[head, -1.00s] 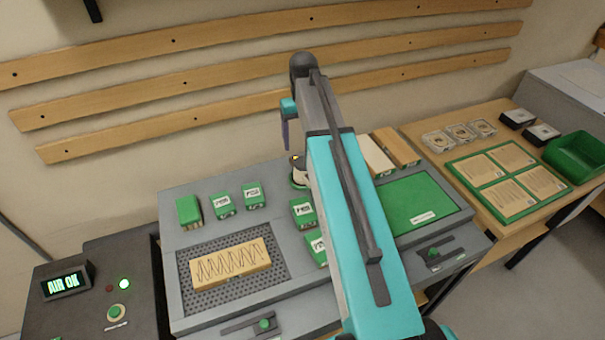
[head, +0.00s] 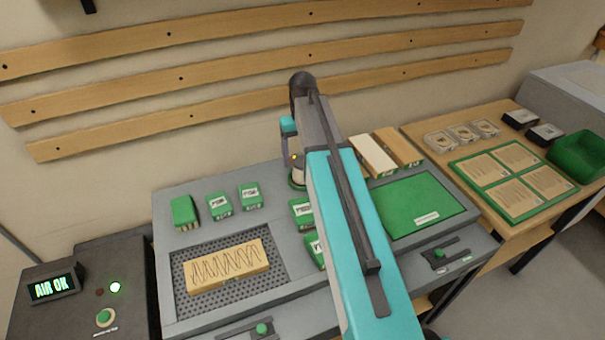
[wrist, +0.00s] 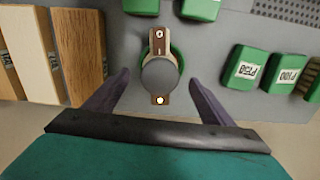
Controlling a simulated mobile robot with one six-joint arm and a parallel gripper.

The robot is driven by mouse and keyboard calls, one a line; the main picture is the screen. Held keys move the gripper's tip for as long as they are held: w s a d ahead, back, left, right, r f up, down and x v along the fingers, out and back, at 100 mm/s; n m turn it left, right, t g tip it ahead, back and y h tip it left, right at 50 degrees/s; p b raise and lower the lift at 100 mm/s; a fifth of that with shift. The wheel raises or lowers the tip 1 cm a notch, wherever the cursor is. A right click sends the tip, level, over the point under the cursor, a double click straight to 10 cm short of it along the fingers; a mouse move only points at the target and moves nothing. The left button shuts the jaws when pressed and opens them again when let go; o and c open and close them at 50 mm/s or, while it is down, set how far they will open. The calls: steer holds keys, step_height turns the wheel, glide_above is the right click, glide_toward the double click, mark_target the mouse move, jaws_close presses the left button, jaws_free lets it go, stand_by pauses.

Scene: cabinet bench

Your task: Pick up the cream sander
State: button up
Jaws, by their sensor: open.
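The cream sander (wrist: 160,75) has a grey round top and a brown strip along it. It sits in a green ring on the grey bench top. In the head view the sander (head: 298,174) is partly hidden by my arm. In the wrist view my gripper (wrist: 160,88) is open, with one purple finger to the left of the sander and one to the right. Gaps show between both fingers and the sander. In the head view only one finger of my gripper shows beside the sander; the other is hidden.
Green blocks labelled with grit numbers (wrist: 289,69) stand near the sander. Wooden blocks (wrist: 80,50) lie on its other side. A wooden board with a scribbled line (head: 227,265) lies on a perforated plate (head: 190,300). A green mat (head: 410,205) lies to the right.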

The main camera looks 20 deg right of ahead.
mark_target(303, 161)
steer(key=shift+f, duration=0.15)
steer(key=shift+f+b, duration=1.95)
steer(key=shift+f, duration=0.5)
steer(key=c, duration=1.8)
steer(key=shift+c, duration=0.2)
steer(key=shift+r, duration=0.2)
steer(key=shift+r+p, duration=3.4)
steer(key=shift+r, duration=1.45)
